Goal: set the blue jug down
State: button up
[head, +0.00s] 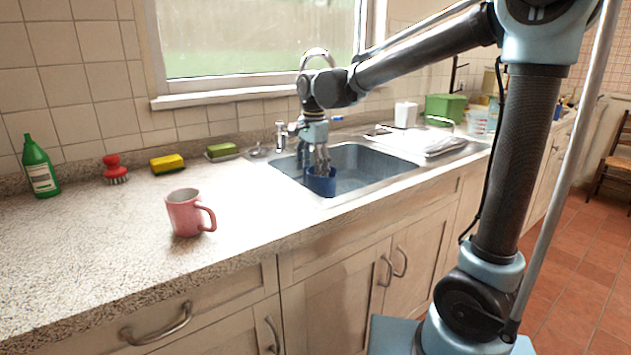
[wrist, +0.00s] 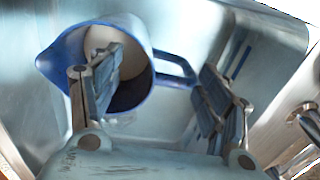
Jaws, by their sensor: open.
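The blue jug (head: 321,184) is in the sink basin (head: 362,163), near its front left side. In the wrist view the jug (wrist: 70,48) shows its open mouth, pale inside, with a spout at the left and its handle (wrist: 176,68) at the right. My gripper (head: 317,160) is directly above the jug, pointing down. In the wrist view my gripper (wrist: 160,68) is open: the left finger overlaps the jug's mouth, and the right finger is beside the handle's outer end. The jug's base is hidden, and I cannot tell whether the fingers touch it.
A pink mug (head: 185,213) stands on the speckled counter (head: 90,240) left of the sink. A green bottle (head: 40,168), red brush (head: 114,170), yellow sponge (head: 167,164) and green sponge (head: 221,150) line the wall. A faucet (head: 281,137) is left of my gripper. The counter's front left is clear.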

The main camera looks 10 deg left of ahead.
jog(key=r, duration=0.7)
jog(key=shift+s+d, duration=0.15)
jog(key=shift+d, duration=0.05)
jog(key=shift+f, duration=0.1)
